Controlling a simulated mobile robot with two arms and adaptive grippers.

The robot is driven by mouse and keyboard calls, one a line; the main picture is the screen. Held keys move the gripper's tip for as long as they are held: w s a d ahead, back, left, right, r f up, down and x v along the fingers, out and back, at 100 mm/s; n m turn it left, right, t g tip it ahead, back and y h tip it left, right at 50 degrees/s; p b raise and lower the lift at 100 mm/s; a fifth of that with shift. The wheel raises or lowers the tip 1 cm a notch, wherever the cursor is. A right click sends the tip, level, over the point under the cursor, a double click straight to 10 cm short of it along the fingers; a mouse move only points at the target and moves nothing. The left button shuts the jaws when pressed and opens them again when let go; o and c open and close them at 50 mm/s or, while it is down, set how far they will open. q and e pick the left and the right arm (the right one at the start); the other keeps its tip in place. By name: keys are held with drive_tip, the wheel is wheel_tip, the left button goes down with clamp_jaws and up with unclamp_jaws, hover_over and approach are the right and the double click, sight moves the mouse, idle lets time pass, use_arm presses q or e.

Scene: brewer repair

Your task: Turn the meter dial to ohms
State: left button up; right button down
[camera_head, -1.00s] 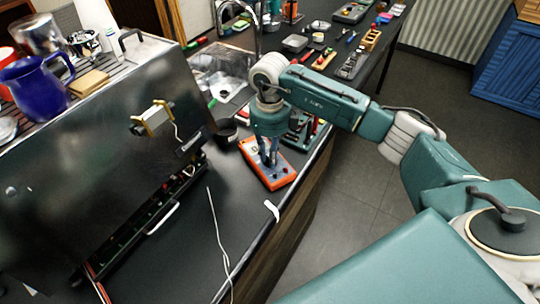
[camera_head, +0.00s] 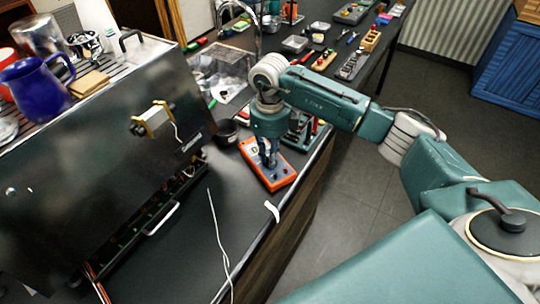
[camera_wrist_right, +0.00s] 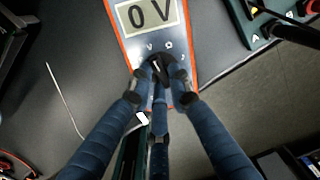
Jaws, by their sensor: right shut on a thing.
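The orange-rimmed meter (camera_head: 277,179) lies on the dark counter near its right edge. In the right wrist view the meter (camera_wrist_right: 190,40) has a display (camera_wrist_right: 148,14) reading "0 V". Below it are the printed marks V, an ohm-like symbol and A. The black dial (camera_wrist_right: 158,66) sits just under these marks, and its pointer line appears aimed toward the V. My right gripper (camera_head: 268,163), pointing down over the meter, has its fingers closed around the dial; its fingertips (camera_wrist_right: 159,75) also show in the right wrist view. My left gripper is not seen.
The steel brewer (camera_head: 110,150) fills the left, with an open slot low on its side. A white cable (camera_head: 218,235) and a small white tag (camera_head: 272,211) lie on the counter. A dark cup (camera_head: 226,132) stands left of the meter. A green rack (camera_head: 303,130) stands behind it.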

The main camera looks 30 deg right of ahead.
drive_tip(key=c, duration=1.6)
unclamp_jaws()
drive_tip(key=shift+r, duration=0.1)
wheel_tip(320, 180, up, 12)
